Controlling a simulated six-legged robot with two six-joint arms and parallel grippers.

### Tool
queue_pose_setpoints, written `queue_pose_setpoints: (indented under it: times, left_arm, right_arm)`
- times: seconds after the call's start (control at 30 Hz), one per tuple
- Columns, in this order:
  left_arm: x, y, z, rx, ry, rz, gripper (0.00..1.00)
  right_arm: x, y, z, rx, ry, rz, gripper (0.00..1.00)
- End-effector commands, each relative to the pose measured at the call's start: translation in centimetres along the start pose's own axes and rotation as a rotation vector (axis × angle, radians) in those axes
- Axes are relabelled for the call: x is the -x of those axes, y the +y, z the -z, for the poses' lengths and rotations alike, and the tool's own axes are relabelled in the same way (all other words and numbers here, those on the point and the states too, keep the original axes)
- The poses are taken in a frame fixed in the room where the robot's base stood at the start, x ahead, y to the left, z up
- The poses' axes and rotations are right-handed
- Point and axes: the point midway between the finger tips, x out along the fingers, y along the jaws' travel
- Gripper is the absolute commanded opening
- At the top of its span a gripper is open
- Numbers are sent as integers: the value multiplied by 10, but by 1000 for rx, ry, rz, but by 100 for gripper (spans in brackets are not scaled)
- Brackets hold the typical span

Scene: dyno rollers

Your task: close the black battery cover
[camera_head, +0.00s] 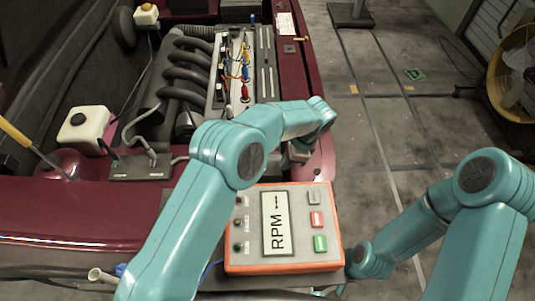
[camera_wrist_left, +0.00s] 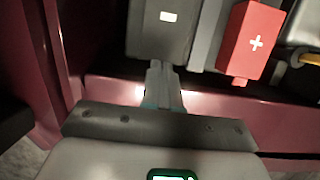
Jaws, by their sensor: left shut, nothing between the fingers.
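The black battery cover (camera_wrist_left: 160,35), a dark grey block with a white minus mark, shows at the top middle of the left wrist view. My left gripper (camera_wrist_left: 162,70) is shut and empty, its fingertips at the lower edge of this cover; I cannot tell whether they touch it. In the head view the left gripper (camera_head: 299,152) is mostly hidden below its wrist, at the right side of the engine bay, and the cover cannot be made out. The right arm is at the lower right, its fingers not visible.
A red cover (camera_wrist_left: 247,40) with a white plus stands right of the black one. In the head view an orange-framed RPM box (camera_head: 325,235) sits below the left wrist. The dark red car body (camera_head: 292,60) surrounds the engine. A yellow fan (camera_head: 515,75) stands far right; the floor between is mostly clear.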

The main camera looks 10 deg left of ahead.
Motion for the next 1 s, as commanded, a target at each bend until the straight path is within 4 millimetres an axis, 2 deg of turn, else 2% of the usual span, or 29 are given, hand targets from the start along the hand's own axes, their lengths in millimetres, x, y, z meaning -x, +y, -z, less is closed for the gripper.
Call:
queue_pose_setpoints:
  times: [0.27,0.37,0.47,0.6,0.7,0.9,1.0]
  left_arm:
    - [-4,0,-13,1,-2,-2,0]
    - [1,1,-15,1,-1,-2,0]
    - [15,3,-21,2,-1,0,0]
    - [46,6,-30,5,1,3,0]
    - [67,5,-27,6,5,5,0]
    - [111,6,-30,6,4,4,0]
    - [125,6,-30,5,3,3,0]
  right_arm:
    - [-1,0,0,0,0,0,0]
    - [2,-1,0,0,0,0,0]
    - [11,-4,0,0,0,0,0]
    - [26,-9,0,0,1,0,0]
    - [15,-5,0,0,0,0,0]
    - [13,-5,0,0,0,0,0]
    - [14,-5,0,0,0,0,0]
